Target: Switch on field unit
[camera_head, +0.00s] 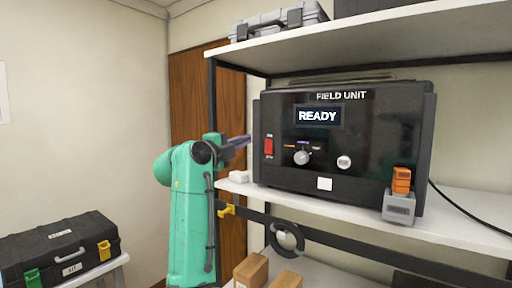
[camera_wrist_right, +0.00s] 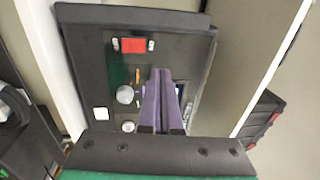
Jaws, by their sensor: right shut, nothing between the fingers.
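The black field unit (camera_head: 385,125) stands on the middle shelf, its display (camera_head: 318,116) lit with "READY". A red switch (camera_head: 268,146) is at the left of its front panel; it also shows in the right wrist view (camera_wrist_right: 132,45). A round selector knob (camera_head: 302,157) sits right of the switch, also in the wrist view (camera_wrist_right: 125,94). My right gripper (camera_head: 247,140), with purple fingers, is shut and empty, left of the switch in the head view. In the wrist view its fingertips (camera_wrist_right: 160,71) cover part of the display. My left gripper is out of view.
An orange-topped grey device (camera_head: 399,207) stands before the unit's right corner. A white block (camera_head: 239,176) lies at the shelf's left end. A grey case (camera_head: 278,22) is on the upper shelf, boxes (camera_head: 251,270) are below, and a black toolbox (camera_head: 58,250) stands lower left.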

